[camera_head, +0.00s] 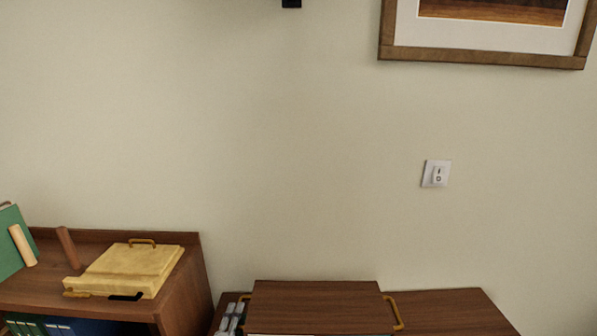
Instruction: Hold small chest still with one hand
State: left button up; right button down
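A dark brown wooden chest (315,300) shows at the bottom middle, its front cut off by the lower edge of the view. It has a brass handle (396,313) on its right side and another (243,300) on its left side. My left gripper (232,316), grey, is at the chest's left side, close by the left handle. I see only part of it, and cannot tell whether it is open, shut or touching the handle. My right gripper is not in view.
The chest stands on a brown surface (455,312) with bare room to its right. On the left, a brown shelf (190,290) holds a pale yellow wooden box (130,265) with brass handles, and a green book (10,240). A switch (436,173) and framed picture (480,57) are on the wall.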

pick_arm(q)
jog(key=shift+s+r, duration=0.1)
jog(key=shift+s, duration=0.1)
jog(key=shift+s+a, duration=0.2)
jog(key=shift+s, duration=1.75)
jog(key=shift+s+a, duration=0.15)
jog(key=shift+s, duration=1.75)
jog(key=shift+s+a, duration=0.2)
jog(key=shift+s, duration=1.75)
jog(key=shift+s+f, duration=0.1)
jog(key=shift+f, duration=0.1)
